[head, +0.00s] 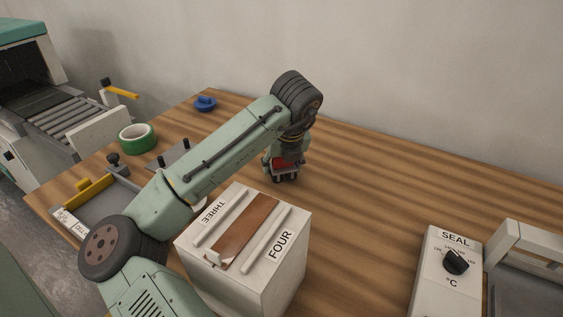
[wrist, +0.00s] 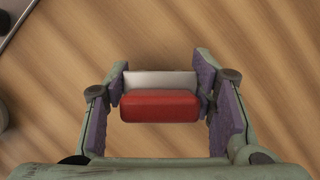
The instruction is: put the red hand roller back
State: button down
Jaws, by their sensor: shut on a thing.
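The red hand roller (wrist: 160,106) is between the purple-padded fingers of my gripper (wrist: 161,100) in the wrist view, with a pale grey strip along its far side. My gripper is shut on it, with one finger at each end. In the head view my gripper (head: 283,174) points down behind the white THREE/FOUR box, and a bit of the red roller (head: 287,162) shows between its parts. Wooden table top shows below it in the wrist view; I cannot tell whether the roller touches the table.
The white box (head: 275,272) labelled THREE and FOUR stands in front of my gripper. A green tape roll (head: 137,138), a blue item (head: 205,103) and a grey tray (head: 105,205) are at left. The SEAL unit (head: 447,275) is at right. Table behind and right is clear.

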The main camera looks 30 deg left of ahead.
jog(key=shift+f, duration=0.2)
jog(key=c, duration=0.6)
grip_release()
jog(key=shift+o, duration=1.1)
jog(key=shift+r, duration=0.1)
jog(key=shift+r+p, duration=3)
jog(key=shift+r, duration=0.4)
